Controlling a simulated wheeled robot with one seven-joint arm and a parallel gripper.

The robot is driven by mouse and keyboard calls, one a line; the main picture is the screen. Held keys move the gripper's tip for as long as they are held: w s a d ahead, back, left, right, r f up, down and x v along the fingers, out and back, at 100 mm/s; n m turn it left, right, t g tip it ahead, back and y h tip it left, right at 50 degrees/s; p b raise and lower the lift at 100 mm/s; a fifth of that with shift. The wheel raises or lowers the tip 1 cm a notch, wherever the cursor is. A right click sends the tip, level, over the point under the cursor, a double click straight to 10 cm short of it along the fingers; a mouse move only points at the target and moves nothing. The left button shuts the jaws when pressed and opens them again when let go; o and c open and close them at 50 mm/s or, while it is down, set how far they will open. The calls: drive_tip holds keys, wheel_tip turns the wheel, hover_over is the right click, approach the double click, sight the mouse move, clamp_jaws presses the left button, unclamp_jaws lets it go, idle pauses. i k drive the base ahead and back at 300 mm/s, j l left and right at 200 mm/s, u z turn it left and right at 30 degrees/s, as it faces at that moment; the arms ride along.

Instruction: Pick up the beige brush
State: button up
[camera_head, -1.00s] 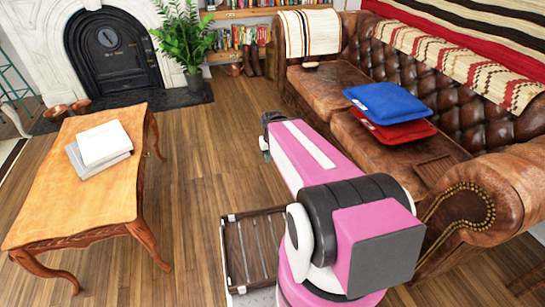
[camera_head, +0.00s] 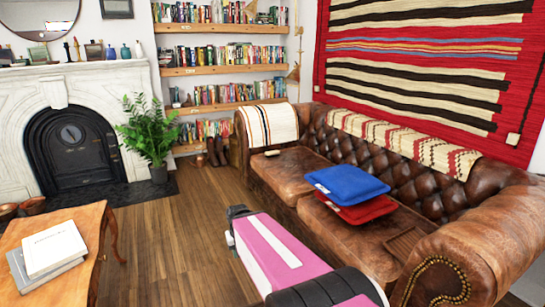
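A small beige item (camera_head: 272,153) lies on the far end of the sofa seat, below the striped throw; it may be the beige brush, but it is too small to be sure. My gripper (camera_head: 230,238) shows only in part at the far end of my pink arm, low in the middle of the picture. It is over the wooden floor, in front of the sofa and well apart from the small item. Its fingers are mostly hidden, and I cannot see whether they are open or shut.
The brown leather sofa (camera_head: 370,240) fills the right, with blue (camera_head: 347,184) and red (camera_head: 356,209) cushions. A wooden table (camera_head: 80,235) with books (camera_head: 54,247) is at left. A plant (camera_head: 150,135) stands by the fireplace. Floor (camera_head: 170,240) between table and sofa is clear.

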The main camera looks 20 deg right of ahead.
sight(274, 152)
drive_tip(key=z, duration=0.35)
drive_tip(key=i+j+z, duration=0.2)
drive_tip(key=i+z, duration=0.25)
drive_tip(key=i+j+z, duration=0.2)
drive_tip(key=z, duration=0.25)
drive_tip(key=i+j, duration=0.2)
drive_tip(key=i+j+z, duration=0.15)
drive_tip(key=j, duration=0.3)
drive_tip(key=i+j, duration=0.25)
drive_tip(key=i+j+z, duration=0.1)
drive_tip(key=j, duration=0.3)
drive_tip(key=i+j, duration=0.25)
drive_tip(key=i+j+z, duration=0.15)
drive_tip(key=j, duration=0.3)
drive_tip(key=i+j, duration=0.15)
drive_tip(key=j, duration=0.2)
drive_tip(key=i+j, duration=0.35)
drive_tip(key=j, duration=0.3)
